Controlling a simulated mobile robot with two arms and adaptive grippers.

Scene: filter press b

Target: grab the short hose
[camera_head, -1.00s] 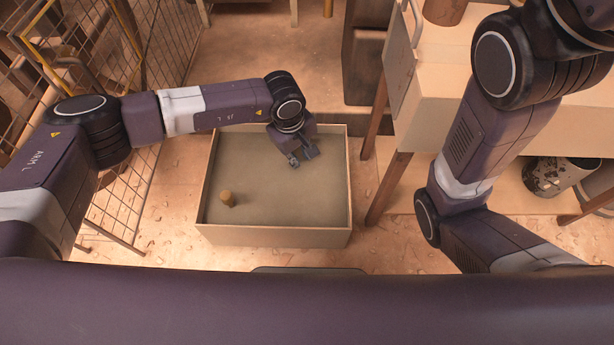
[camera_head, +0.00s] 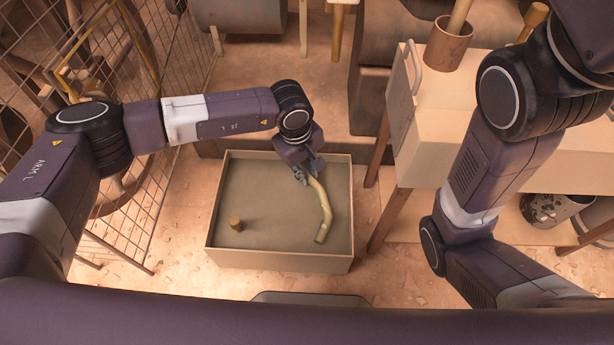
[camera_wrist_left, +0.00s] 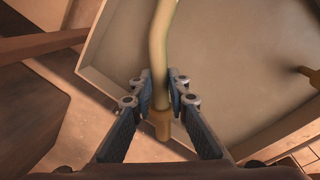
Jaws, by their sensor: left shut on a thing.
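The short hose (camera_head: 322,205) is a pale yellow, slightly curved tube. My left gripper (camera_head: 309,171) is shut on it near its upper end, over the back right part of the box. In the left wrist view the hose (camera_wrist_left: 158,50) runs between the two fingers of my left gripper (camera_wrist_left: 161,92), with a brownish end fitting (camera_wrist_left: 161,124) sticking out below them. The hose's other end hangs toward the box's front right; I cannot tell whether it touches the floor of the box. My right gripper is out of view.
The shallow beige box (camera_head: 280,260) stands on the floor. A wooden-legged bench (camera_head: 440,140) with a brown pot (camera_head: 448,45) is at right, a wire mesh fence (camera_head: 140,205) at left.

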